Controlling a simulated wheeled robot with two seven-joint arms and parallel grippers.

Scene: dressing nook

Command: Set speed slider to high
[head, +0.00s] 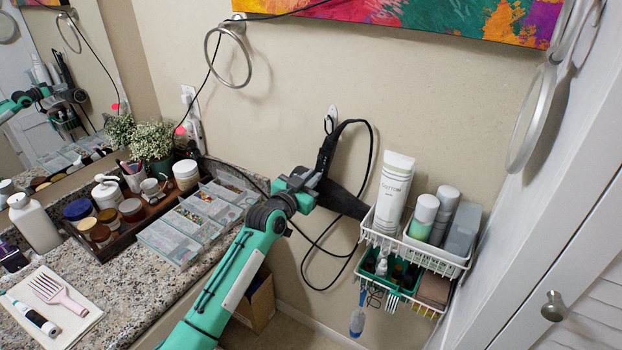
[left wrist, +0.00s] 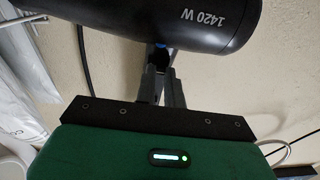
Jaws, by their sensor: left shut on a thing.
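A black hair dryer (head: 342,199) hangs against the wall below a small hook (head: 332,118), its handle upward and its barrel pointing down to the right. My left gripper (head: 312,181) is at the dryer, where handle and barrel meet. In the left wrist view the dryer's barrel (left wrist: 170,20) fills the top and reads "1420 W". The left fingers (left wrist: 165,85) are shut just under the barrel, apparently on the dryer; the exact contact is hidden. The speed slider cannot be made out in either view. My right gripper does not show.
A white wire basket (head: 415,255) with bottles and a tube (head: 394,190) stands close to the right of the dryer. A black cord loops below and beside it. The granite counter (head: 110,325) with trays and jars lies left. A door with a knob (head: 554,306) is at right.

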